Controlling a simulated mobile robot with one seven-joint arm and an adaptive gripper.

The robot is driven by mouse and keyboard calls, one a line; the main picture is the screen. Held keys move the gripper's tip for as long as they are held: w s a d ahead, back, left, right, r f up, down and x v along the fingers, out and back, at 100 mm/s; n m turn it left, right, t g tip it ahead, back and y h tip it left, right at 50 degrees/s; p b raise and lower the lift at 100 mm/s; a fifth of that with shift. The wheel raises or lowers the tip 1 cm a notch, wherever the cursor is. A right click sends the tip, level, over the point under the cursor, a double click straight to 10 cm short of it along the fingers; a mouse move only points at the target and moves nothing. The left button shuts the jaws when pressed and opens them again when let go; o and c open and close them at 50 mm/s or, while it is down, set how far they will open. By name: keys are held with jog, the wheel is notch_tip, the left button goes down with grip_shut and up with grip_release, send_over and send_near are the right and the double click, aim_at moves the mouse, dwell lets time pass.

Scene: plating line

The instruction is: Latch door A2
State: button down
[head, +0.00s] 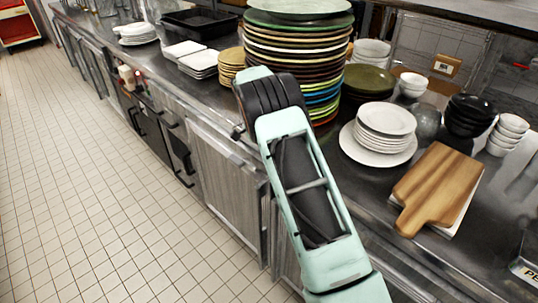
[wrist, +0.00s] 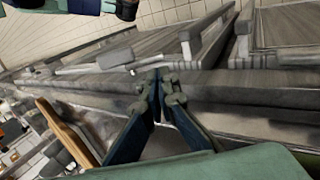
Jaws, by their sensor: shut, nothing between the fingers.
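My gripper (wrist: 159,88) shows in the wrist view with its two dark fingers together and nothing between them. Its tips are over the steel counter's front edge as seen from the wrist. In the head view my arm hides the gripper. Grey grained cabinet doors are under the counter; one door (head: 229,188) shows left of my arm in the head view. Grained door panels (wrist: 295,22) also show at the upper right of the wrist view. I can read no A2 label, so I cannot tell which door is A2. A grey bar-like fitting (wrist: 115,59) lies left of the fingertips.
The counter holds a tall plate stack (head: 298,55), white plates (head: 384,122), a wooden board (head: 436,185), bowls (head: 468,115) and a black tray (head: 200,22). Dark-handled units (head: 178,155) stand farther along the front. The tiled floor (head: 95,190) at left is clear.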

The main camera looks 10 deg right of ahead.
jog(key=shift+w+a+f+v, duration=0.1)
jog(key=shift+v, duration=0.8)
jog(key=shift+w+a+f+v, duration=0.1)
jog(key=shift+v, duration=0.8)
jog(key=shift+w+a+f+v, duration=0.1)
jog(key=shift+v, duration=0.8)
jog(key=shift+r, duration=0.1)
jog(key=shift+d, duration=0.1)
